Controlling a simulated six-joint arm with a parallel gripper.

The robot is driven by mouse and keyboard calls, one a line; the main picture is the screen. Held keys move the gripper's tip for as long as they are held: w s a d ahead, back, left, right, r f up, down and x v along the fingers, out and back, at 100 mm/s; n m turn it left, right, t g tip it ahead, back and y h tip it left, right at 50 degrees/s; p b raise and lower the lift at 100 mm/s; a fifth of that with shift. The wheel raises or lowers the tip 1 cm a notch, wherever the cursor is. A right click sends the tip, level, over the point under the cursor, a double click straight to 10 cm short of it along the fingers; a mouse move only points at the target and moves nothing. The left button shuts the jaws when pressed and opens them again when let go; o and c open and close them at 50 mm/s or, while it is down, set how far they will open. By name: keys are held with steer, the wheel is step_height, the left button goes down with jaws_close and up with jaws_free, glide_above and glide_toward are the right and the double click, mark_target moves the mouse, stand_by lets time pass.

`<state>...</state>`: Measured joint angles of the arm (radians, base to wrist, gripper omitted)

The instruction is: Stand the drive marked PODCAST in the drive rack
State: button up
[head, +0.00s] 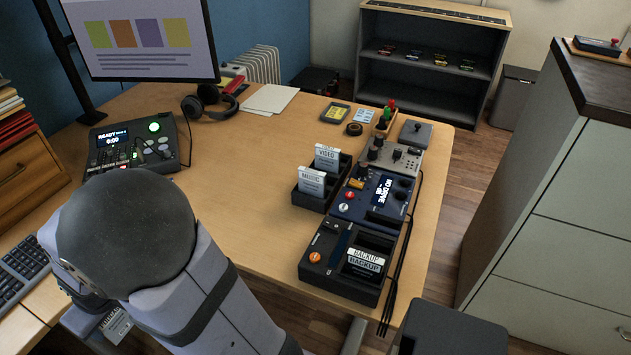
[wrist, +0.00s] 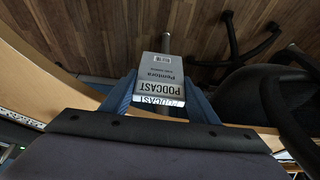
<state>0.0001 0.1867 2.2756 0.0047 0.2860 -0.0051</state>
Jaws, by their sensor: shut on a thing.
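The drive marked PODCAST (wrist: 160,76) is grey with a white label. In the wrist view it sits between the two blue fingers of my gripper (wrist: 160,101), which is shut on it. In the head view the drive (head: 117,326) shows partly at the lower left, beyond the table's front edge; my arm hides most of the gripper there. The black drive rack (head: 304,203) stands on the table right of centre. Drives marked VIDEO (head: 327,157) and MUSIC (head: 312,182) stand upright in it. My gripper is well to the left of and nearer than the rack.
A blue dock (head: 360,214) with a small screen stands right of the rack. A black dock (head: 312,270) nearer by holds a drive marked BACKUP (head: 366,262). A control panel (head: 166,159) and headphones (head: 208,101) are at the left. The table's middle (head: 245,165) is clear.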

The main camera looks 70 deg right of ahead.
stand_by(0.4)
steer(key=shift+s+f+n+y, duration=0.1)
steer(key=shift+s+n+y, duration=0.25)
steer(key=shift+n, duration=0.45)
steer(key=shift+s+a+f+n+y, duration=0.15)
steer(key=shift+s+a+n+y, duration=0.1)
steer(key=shift+s+a+n, duration=0.35)
steer(key=s+d+r+m+g+h+p, duration=0.15)
steer(key=d+r+m+p, duration=0.4)
steer(key=d+r, duration=0.6)
steer(key=s+d+r+m+t+h+p, duration=0.15)
steer(key=d+r+m+p, duration=0.45)
steer(key=d, duration=1)
steer(key=s+d+r+m+g+h+p, duration=0.15)
steer(key=s+d+m+p, duration=0.3)
steer(key=d, duration=0.45)
steer(key=s+d+r+m+g+h+p, duration=0.1)
steer(key=s+d+r+m+g+p, duration=0.15)
steer(key=s+d+p, duration=0.5)
steer(key=s+d+f+m, duration=0.2)
steer(key=s+d+f, duration=0.2)
steer(key=s+d, duration=0.3)
steer(key=shift+s+d+f+g+p, duration=0.25)
steer(key=shift+s+d+g+p, duration=0.1)
steer(key=shift+s, duration=0.1)
